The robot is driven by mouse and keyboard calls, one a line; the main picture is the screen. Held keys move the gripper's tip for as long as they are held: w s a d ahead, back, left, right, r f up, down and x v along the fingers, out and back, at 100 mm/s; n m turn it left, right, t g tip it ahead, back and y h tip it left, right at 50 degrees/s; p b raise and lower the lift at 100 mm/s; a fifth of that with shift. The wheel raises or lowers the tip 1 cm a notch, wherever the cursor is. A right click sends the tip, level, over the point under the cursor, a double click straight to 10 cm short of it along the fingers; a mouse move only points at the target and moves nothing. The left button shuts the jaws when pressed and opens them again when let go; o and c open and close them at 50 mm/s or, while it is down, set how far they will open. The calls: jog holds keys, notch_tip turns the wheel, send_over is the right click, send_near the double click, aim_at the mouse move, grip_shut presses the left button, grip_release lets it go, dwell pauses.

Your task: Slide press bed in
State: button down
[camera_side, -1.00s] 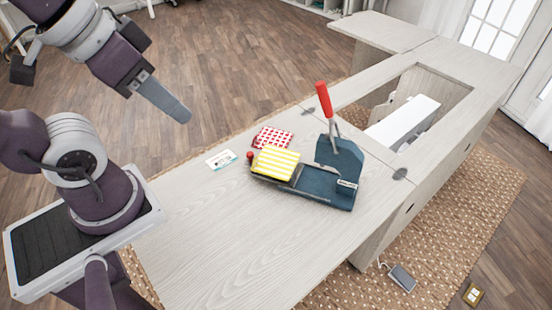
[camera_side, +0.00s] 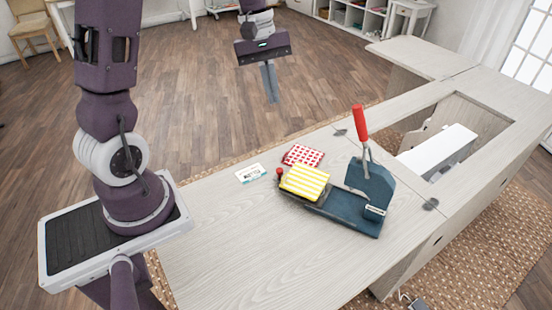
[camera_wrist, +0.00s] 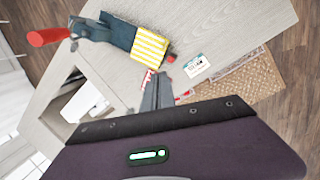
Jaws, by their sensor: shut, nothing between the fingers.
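The blue press (camera_side: 371,192) stands on the pale wooden cabinet top, with its red-handled lever (camera_side: 360,123) standing up. Its bed (camera_side: 331,206) sticks out to the left of the press body, with a small red knob (camera_side: 280,172) at its left end. A yellow striped cloth (camera_side: 305,181) lies on the bed. The press also shows at the upper left of the wrist view (camera_wrist: 122,33). My gripper (camera_side: 272,97) is shut and empty, pointing down in the air beyond the table's far edge, apart from the press. In the wrist view its fingers (camera_wrist: 157,88) hide part of the red cloth.
A red dotted cloth (camera_side: 303,155) and a small white card (camera_side: 250,173) lie beside the bed. A white sewing machine (camera_side: 440,148) sits in the cabinet opening on the right. The table top (camera_side: 250,250) is bare in front of the press.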

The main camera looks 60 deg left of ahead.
aim_at(304, 177)
jog(key=w+a+f+n+g+h, duration=0.15)
jog(key=a+f+n, duration=0.35)
jog(key=a+f, duration=0.6)
jog(key=x, duration=1.2)
jog(key=shift+w+d+r, duration=0.15)
jog(key=shift+d, duration=0.2)
jog(key=shift+d+f, duration=0.15)
jog(key=shift+d, duration=0.45)
jog(key=shift+d+f, duration=0.15)
jog(key=shift+d, duration=0.5)
jog(key=shift+w+d+f, duration=0.1)
jog(key=shift+d, duration=0.6)
jog(key=w+d, duration=0.1)
jog(key=d, duration=0.1)
jog(key=w+d, duration=0.1)
jog(key=d, duration=0.2)
jog(key=w+d, duration=0.2)
jog(key=d, duration=0.1)
jog(key=shift+w+d, duration=0.1)
jog(key=shift+d, duration=0.1)
